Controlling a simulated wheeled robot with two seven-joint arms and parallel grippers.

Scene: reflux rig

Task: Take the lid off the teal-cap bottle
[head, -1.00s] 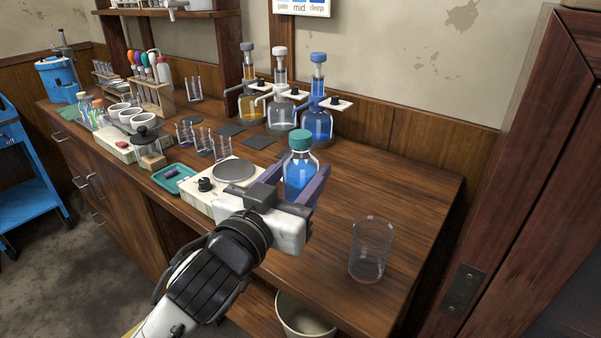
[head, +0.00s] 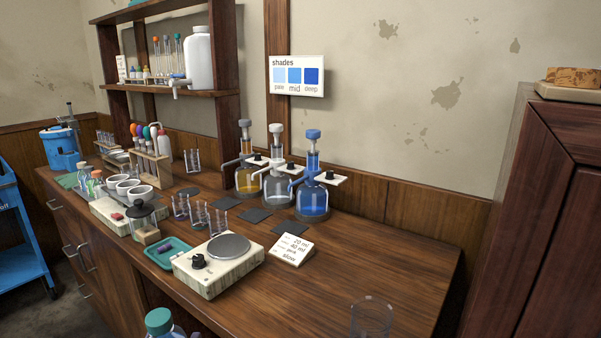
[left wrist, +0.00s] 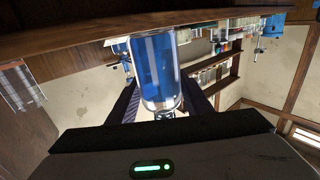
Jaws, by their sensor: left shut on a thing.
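The teal-cap bottle shows at the bottom edge of the head view, where its teal cap (head: 159,321) is on and most of its body is cut off. In the left wrist view the bottle (left wrist: 153,65) is a clear body with blue liquid; its cap cannot be made out there. My left gripper (left wrist: 160,95) is shut on the bottle, with a dark finger on each side of the body. The bottle is held in front of the bench edge. My right gripper is in neither view.
A hotplate (head: 228,246) and a small sign card (head: 291,249) stand on the bench (head: 335,290). An empty glass beaker (head: 371,320) is near the front right. Three pump-top bottles (head: 313,200) stand at the back. The bench's right part is mostly clear.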

